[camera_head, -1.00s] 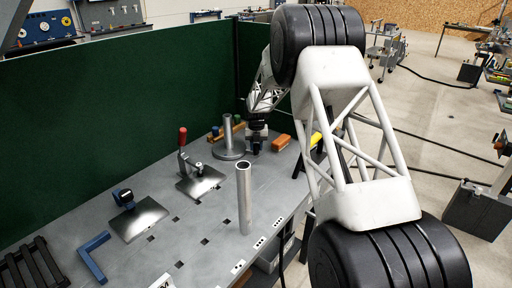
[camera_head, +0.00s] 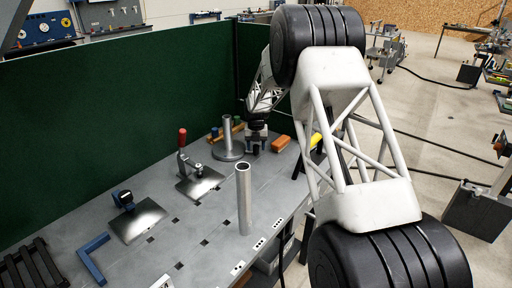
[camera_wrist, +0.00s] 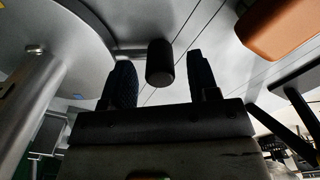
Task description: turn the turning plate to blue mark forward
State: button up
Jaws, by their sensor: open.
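The turning plate (camera_head: 229,154) is a grey round disc with an upright grey post, at the table's far end in the head view. In the wrist view its disc (camera_wrist: 60,30) fills the upper left, with the post at the left edge. A short bar runs from the disc to a black knob (camera_wrist: 160,63). My gripper (camera_head: 255,148) is beside the plate's right side. In the wrist view my gripper (camera_wrist: 160,80) is open, with the knob showing in the gap between its two dark fingers; I cannot tell whether they touch. I cannot make out a blue mark on the plate.
An orange block (camera_head: 281,142) lies right of my gripper and also shows in the wrist view (camera_wrist: 285,25). A red-handled clamp (camera_head: 183,160) and a tall grey tube (camera_head: 244,198) stand nearer. A green partition (camera_head: 120,120) runs behind the table.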

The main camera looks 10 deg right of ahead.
jog(key=shift+r, duration=3.7)
jog(key=c, duration=0.4)
jog(key=shift+s+m, duration=0.3)
jog(key=c, duration=0.5)
jog(key=shift+s+m+y, duration=0.25)
jog(key=shift+m+y, duration=0.05)
grip_shut()
jog(key=s+d+m+t+y, duration=0.1)
jog(key=s+m+t, duration=0.2)
jog(key=s+m, duration=0.3)
jog(key=s+d+r+m+t+y, duration=0.1)
jog(key=s+m, duration=0.4)
jog(key=m, duration=0.7)
jog(key=shift+s+d+r+t+y, duration=0.15)
jog(key=shift+s+d+t+y, duration=0.35)
jog(key=shift+t, duration=0.7)
jog(key=shift+w+a, duration=0.1)
